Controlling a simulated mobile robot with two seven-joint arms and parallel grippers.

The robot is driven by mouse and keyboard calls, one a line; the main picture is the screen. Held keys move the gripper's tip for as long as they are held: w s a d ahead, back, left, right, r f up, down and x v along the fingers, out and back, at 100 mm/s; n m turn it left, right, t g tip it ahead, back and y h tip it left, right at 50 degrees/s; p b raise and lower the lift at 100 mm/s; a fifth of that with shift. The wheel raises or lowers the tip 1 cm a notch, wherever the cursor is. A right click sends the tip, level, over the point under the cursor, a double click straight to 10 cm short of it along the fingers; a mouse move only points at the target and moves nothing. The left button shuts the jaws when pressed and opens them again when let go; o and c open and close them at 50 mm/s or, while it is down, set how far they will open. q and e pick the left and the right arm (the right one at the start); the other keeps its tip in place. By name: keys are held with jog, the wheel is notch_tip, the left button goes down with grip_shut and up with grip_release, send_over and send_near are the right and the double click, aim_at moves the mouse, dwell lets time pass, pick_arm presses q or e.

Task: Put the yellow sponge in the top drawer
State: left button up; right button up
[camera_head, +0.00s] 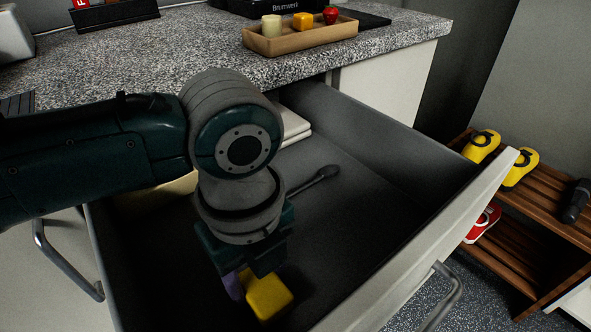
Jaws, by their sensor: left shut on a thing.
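The top drawer (407,266) is pulled open below the countertop. My left gripper (250,283) points down inside the drawer and is shut on the yellow sponge (268,294). The sponge is low in the near part of the drawer. I cannot tell whether it touches the drawer floor. A small purple piece (233,285) shows beside the sponge at the gripper; what it is, I cannot tell. My right gripper is not in view.
The drawer also holds a dark spoon-like utensil (318,178), a pale folded stack (294,126) and a pale yellowish thing (155,194), partly hidden by my arm. A wooden tray (300,41) sits on the speckled countertop (390,52). A wooden shoe rack (515,258) stands right.

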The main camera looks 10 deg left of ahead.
pick_arm(q)
jog(key=o, duration=1.3)
notch_tip(320, 180, up, 12)
jog(key=p, duration=0.4)
jog(key=shift+r+p, duration=0.15)
jog(key=shift+p, duration=0.15)
